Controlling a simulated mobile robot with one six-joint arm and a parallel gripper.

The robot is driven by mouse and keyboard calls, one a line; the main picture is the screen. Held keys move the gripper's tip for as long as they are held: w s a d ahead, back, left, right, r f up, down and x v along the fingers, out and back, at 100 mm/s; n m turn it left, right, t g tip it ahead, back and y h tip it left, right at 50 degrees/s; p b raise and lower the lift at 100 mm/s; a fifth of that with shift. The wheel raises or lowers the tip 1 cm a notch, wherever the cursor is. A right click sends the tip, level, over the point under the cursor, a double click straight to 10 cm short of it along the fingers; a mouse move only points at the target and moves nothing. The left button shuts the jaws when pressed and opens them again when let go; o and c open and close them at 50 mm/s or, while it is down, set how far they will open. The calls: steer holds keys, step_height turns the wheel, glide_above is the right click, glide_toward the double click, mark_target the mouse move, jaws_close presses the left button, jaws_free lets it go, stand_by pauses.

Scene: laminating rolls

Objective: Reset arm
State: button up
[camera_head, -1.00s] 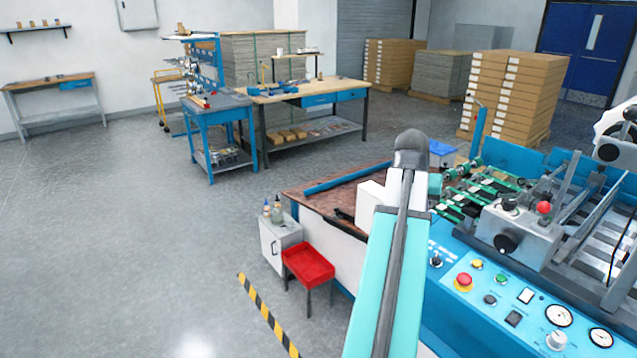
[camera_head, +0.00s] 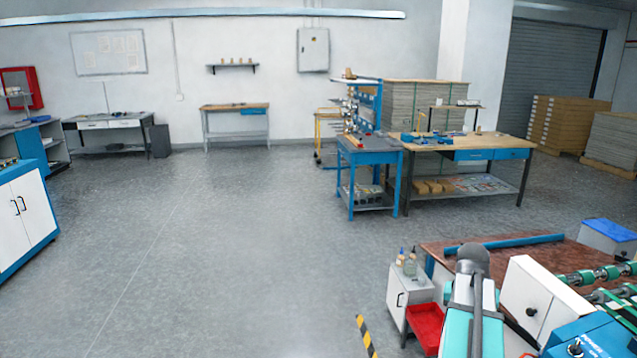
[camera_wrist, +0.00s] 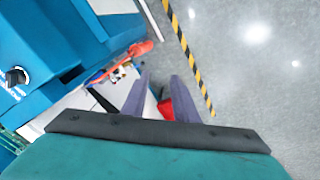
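My gripper (camera_wrist: 164,80) shows in the wrist view as two grey fingers with a gap between them. It is open, and I see nothing held between the fingers. Beyond the fingers are a white surface, part of a red tray (camera_wrist: 179,102) and the floor. In the head view my teal and grey arm stands at the lower right, in front of the machine's table. The gripper itself does not show in the head view.
The blue machine (camera_head: 590,335) and its brown-topped table (camera_head: 530,256) are beside my arm at right. A small white cabinet (camera_head: 408,290) and red tray (camera_head: 426,326) stand close left. A yellow-black floor stripe (camera_head: 366,337) runs nearby. The middle floor (camera_head: 230,260) is clear.

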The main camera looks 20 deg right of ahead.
steer(key=w+a+f+n+g+y, duration=0.1)
steer(key=w+a+f+n+g, duration=0.15)
steer(key=a+f, duration=1.05)
steer(key=w+a+f+n+g+y, duration=0.1)
steer(key=w+a+f+n, duration=0.15)
steer(key=a+f, duration=1.05)
steer(key=s+a+f+n+g, duration=0.1)
steer(key=s+a+f+n, duration=0.1)
steer(key=s+a+f, duration=0.6)
steer(key=s+a+f+n+g, duration=0.1)
steer(key=s+a+f+n, duration=0.2)
steer(key=s+a+f, duration=0.6)
steer(key=s+a, duration=0.2)
steer(key=a, duration=0.2)
steer(key=shift+s+a+f, duration=0.15)
steer(key=shift+a+f, duration=0.15)
steer(key=shift+a, duration=0.05)
steer(key=shift+d, duration=0.1)
